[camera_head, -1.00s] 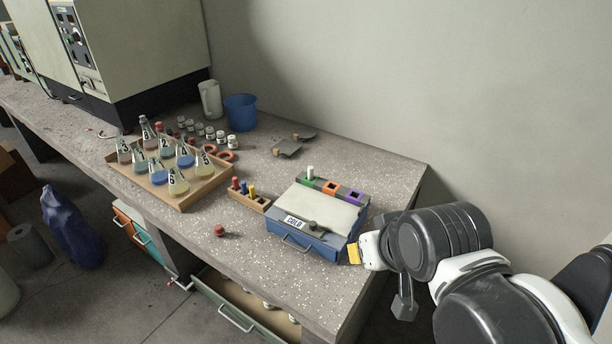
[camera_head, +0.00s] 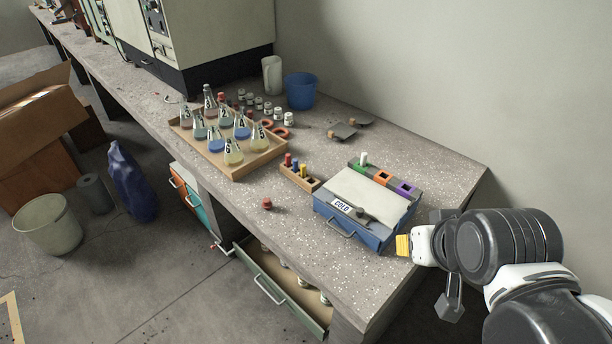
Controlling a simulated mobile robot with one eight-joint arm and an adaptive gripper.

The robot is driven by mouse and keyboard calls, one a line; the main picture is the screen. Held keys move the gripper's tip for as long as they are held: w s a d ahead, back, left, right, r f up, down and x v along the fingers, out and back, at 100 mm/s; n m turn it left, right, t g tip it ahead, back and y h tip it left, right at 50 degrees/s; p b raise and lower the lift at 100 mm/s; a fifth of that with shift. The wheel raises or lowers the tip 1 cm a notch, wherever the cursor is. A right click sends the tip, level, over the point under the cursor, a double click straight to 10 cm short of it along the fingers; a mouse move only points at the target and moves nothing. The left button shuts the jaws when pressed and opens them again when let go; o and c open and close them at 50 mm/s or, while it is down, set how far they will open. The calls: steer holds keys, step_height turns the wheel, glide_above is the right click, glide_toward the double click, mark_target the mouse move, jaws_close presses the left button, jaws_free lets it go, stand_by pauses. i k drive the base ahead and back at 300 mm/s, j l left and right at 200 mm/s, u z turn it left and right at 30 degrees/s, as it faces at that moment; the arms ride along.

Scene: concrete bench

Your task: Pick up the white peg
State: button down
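The white peg (camera_head: 363,158) stands upright in the green-marked slot at the left end of a grey block (camera_head: 371,176). The block lies behind the blue box labelled COLD (camera_head: 346,230) on the bench. Orange and purple square slots to the right of the peg look empty. My gripper (camera_head: 404,245) is at the right front edge of the bench, just right of the COLD box and apart from the peg. Its yellow tip shows, but I cannot tell whether its fingers are open or shut.
A small wooden rack (camera_head: 299,178) with coloured pegs stands left of the box. A red piece (camera_head: 267,204) lies in front of it. A wooden tray (camera_head: 232,171) of flasks stands further left. An open drawer (camera_head: 284,290) juts out below the bench.

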mark_target(365, 156)
steer(key=j+z, duration=0.15)
steer(key=j, duration=0.3)
steer(key=i+j+z, duration=0.45)
steer(key=j, duration=0.25)
steer(key=j+z, duration=0.25)
steer(key=j, duration=0.15)
steer(key=i+j+z, duration=0.2)
steer(key=j, duration=0.25)
steer(key=j+z, duration=0.05)
